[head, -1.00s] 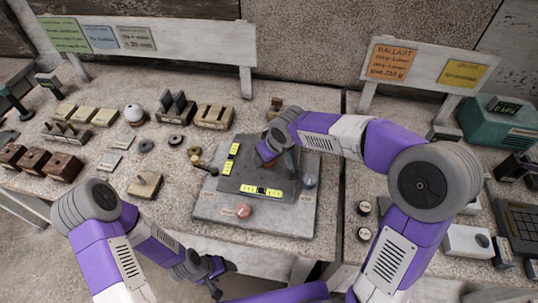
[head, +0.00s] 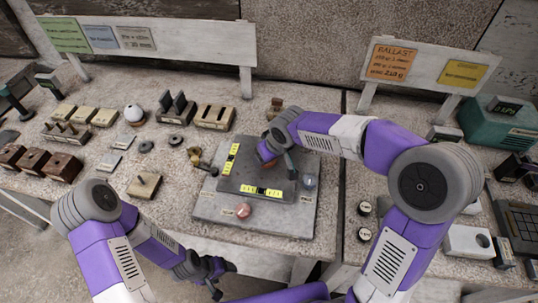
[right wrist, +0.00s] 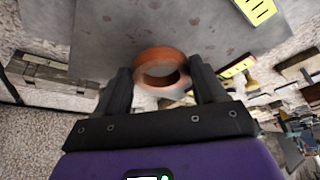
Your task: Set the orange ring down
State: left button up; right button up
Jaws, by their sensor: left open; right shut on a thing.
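The orange ring (right wrist: 160,53) is between the fingertips of my right gripper (right wrist: 162,76) in the right wrist view. The gripper is shut on it, and the ring's hole faces the camera. Grey slab surface lies beyond the ring; I cannot tell whether they touch. In the head view my right gripper (head: 280,160) is over the dark raised plate (head: 240,183) on the grey slab (head: 285,218), partly hidden by its own arm. My left gripper (head: 216,280) is open and empty, low in front of the table edge.
Two yellow levels (head: 231,158) (head: 263,191) lie on the plate. A pinkish sphere (head: 243,210) and a grey-blue sphere (head: 310,182) sit near its corners. Wooden blocks (head: 213,116) and small parts stand left of the slab. A teal device (head: 498,122) stands at right.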

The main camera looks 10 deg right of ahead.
jog(key=shift+f+b, duration=0.65)
jog(key=shift+f, duration=0.05)
jog(key=o, duration=1.1)
jog(key=shift+r, duration=0.15)
jog(key=shift+r+p, duration=1.55)
jog(key=shift+r, duration=0.4)
jog(key=shift+f, duration=0.1)
